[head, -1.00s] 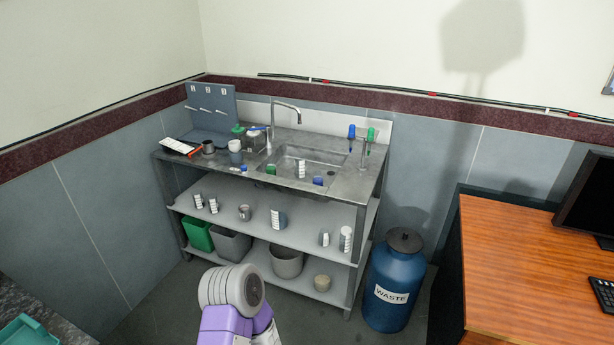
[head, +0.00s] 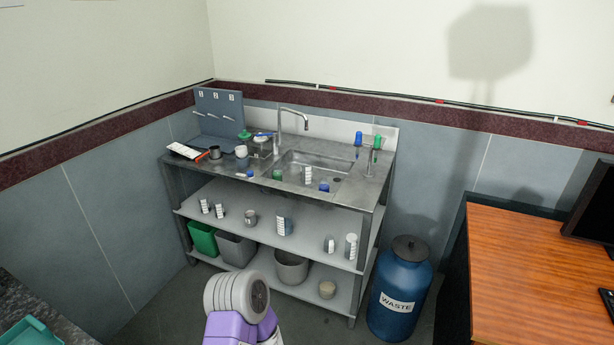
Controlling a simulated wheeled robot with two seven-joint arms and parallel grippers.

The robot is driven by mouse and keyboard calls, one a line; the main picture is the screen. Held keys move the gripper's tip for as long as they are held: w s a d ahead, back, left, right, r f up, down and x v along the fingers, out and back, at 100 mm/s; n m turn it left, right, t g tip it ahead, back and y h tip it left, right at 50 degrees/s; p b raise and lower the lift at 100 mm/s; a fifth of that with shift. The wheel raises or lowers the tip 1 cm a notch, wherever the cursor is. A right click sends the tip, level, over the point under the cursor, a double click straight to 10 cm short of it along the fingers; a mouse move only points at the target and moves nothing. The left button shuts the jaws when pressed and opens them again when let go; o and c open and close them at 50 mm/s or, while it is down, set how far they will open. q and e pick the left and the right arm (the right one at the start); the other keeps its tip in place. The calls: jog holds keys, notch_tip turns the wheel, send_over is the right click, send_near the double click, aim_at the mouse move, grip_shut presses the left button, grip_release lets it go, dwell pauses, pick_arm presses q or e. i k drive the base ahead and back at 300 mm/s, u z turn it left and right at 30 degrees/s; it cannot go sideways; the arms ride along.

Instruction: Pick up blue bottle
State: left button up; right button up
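Several small blue things are on the metal sink bench (head: 228,182), and I cannot tell for certain which is the blue bottle. A slim upright blue-topped item (head: 358,140) stands at the back right of the sink, beside a similar green-topped one (head: 377,143). A short blue item (head: 324,187) is at the sink's front edge. A small blue-and-white item (head: 249,173) is on the counter left of the sink. Neither gripper is in view. Only a purple and grey part of my own arm shows at the bottom, apart from the bench.
The sink (head: 304,165) has a tall faucet (head: 294,112). The bench's shelves hold small containers, a green bin (head: 203,239) and grey bins. A blue waste drum (head: 398,300) stands at right, near a wooden desk (head: 545,265). A dark counter (head: 30,305) is at lower left.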

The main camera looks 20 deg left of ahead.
aim_at(324, 185)
jog(key=u, duration=1.75)
jog(key=i, duration=2.3)
jog(key=z, duration=2.8)
